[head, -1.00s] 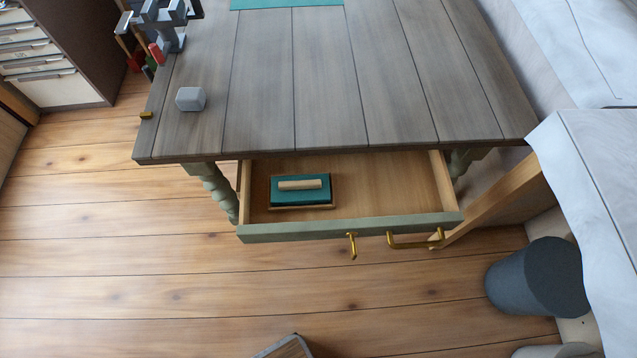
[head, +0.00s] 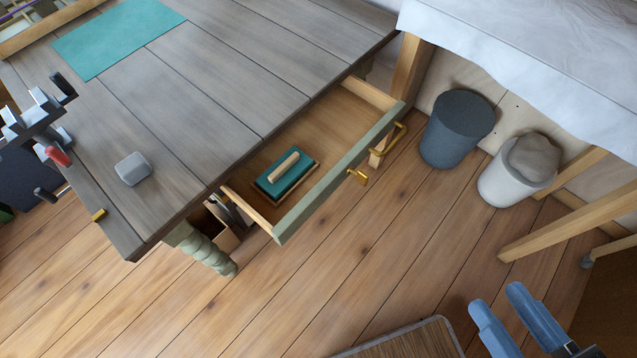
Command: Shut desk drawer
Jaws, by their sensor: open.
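The desk drawer (head: 340,165) is pulled out from under the grey plank desk (head: 215,85). Its front is pale green, with a brass bar handle (head: 387,145) and a smaller brass fitting (head: 358,177) beside it. A teal block with a wooden grip (head: 285,175) lies inside the drawer. Two blue fingers at the bottom right look like my gripper (head: 495,297). They are apart with nothing between them. They are well clear of the drawer front, and the rest of the arm is mostly out of frame.
A dark grey bin (head: 457,130) and a white bin (head: 517,170) stand right of the drawer, by a cloth-covered table (head: 540,60). A wooden surface with a dark rim (head: 405,342) is at the bottom edge. The floor (head: 340,255) before the drawer is clear.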

